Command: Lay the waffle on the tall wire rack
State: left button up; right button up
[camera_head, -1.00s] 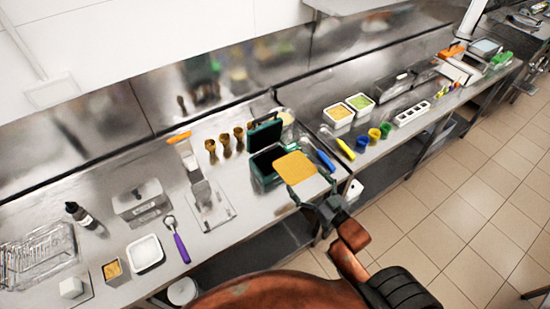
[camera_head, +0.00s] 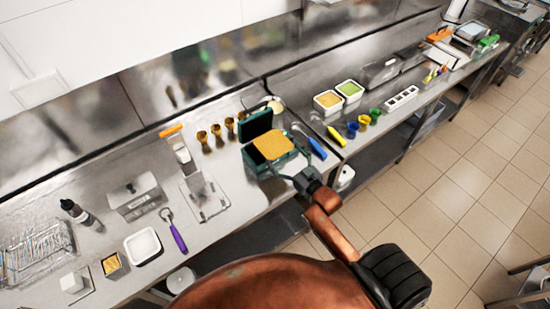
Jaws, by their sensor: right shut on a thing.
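The waffle (camera_head: 272,146) is a flat golden square in front of and partly over the dark green open box (camera_head: 258,125) on the counter. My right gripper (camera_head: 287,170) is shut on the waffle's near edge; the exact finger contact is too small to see. Whether the waffle touches the box I cannot tell. A wire rack (camera_head: 38,248) stands at the far left of the counter, well away from the gripper. My left gripper is not in view.
Between rack and waffle are a dark bottle (camera_head: 76,211), a metal box (camera_head: 135,195), a white tray (camera_head: 142,246), a purple-handled tool (camera_head: 176,232) and a metal stand (camera_head: 204,196). Several brown cones (camera_head: 216,132) stand behind. A blue-handled tool (camera_head: 317,148) lies right of the box.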

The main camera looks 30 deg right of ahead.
jog(key=w+f, duration=0.1)
jog(key=f, duration=0.1)
jog(key=w+f, duration=0.2)
jog(key=f, duration=0.1)
jog(key=w+f, duration=0.2)
jog(key=shift+a+f, duration=0.15)
jog(key=shift+a, duration=0.15)
jog(key=shift+f+p, duration=0.3)
jog(key=shift+f, duration=0.35)
jog(key=shift+f, duration=0.15)
jog(key=o, duration=0.7)
